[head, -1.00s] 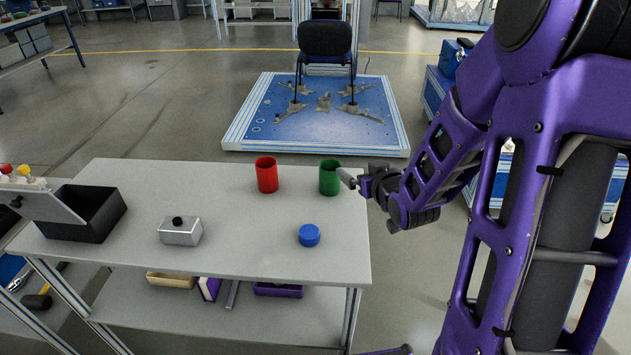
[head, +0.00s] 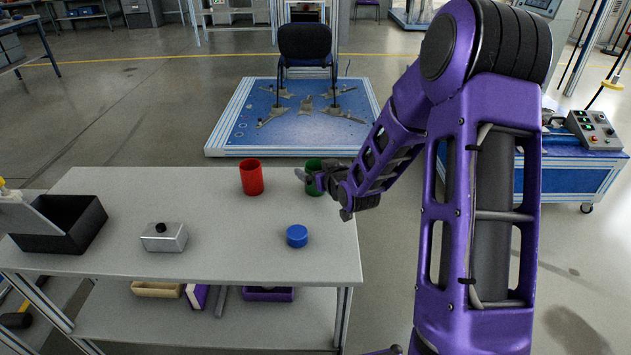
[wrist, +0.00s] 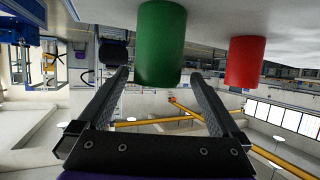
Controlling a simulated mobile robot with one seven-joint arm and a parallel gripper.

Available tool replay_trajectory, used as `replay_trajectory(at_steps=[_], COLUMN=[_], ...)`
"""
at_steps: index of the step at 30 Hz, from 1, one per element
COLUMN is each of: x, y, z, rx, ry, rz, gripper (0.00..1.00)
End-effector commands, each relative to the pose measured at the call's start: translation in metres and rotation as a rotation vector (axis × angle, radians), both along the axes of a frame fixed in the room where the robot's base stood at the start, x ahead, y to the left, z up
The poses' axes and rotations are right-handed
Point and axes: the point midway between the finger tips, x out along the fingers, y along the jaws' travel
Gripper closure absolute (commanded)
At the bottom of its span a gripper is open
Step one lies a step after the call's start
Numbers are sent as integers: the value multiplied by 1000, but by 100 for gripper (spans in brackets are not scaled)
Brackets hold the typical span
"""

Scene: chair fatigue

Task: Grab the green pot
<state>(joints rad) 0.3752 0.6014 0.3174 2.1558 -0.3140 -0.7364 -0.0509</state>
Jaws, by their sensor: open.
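The green pot (head: 314,164) stands on the table's far right part, partly hidden behind my gripper (head: 308,178) in the head view. In the wrist view, which is upside down, the green pot (wrist: 161,42) is ahead, between the two fingertips of my gripper (wrist: 160,77). The fingers are spread apart, with the pot at their tips. A gap shows beside the right finger; whether the left finger touches the pot I cannot tell.
A red pot (head: 251,177) stands left of the green one, and also shows in the wrist view (wrist: 244,62). A blue round lid (head: 297,236), a silver box (head: 164,237) and a black open box (head: 62,225) are on the table (head: 220,255). The table's middle is clear.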

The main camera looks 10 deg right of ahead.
Motion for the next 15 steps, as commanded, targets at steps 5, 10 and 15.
replay_trajectory(at_steps=[5,10,15], x=[20,41,47], y=[2,5,6], z=[-11,-20,-21], rx=[1,0,0], ry=[0,-1,0], rz=[1,0,0], gripper=[0,0,0])
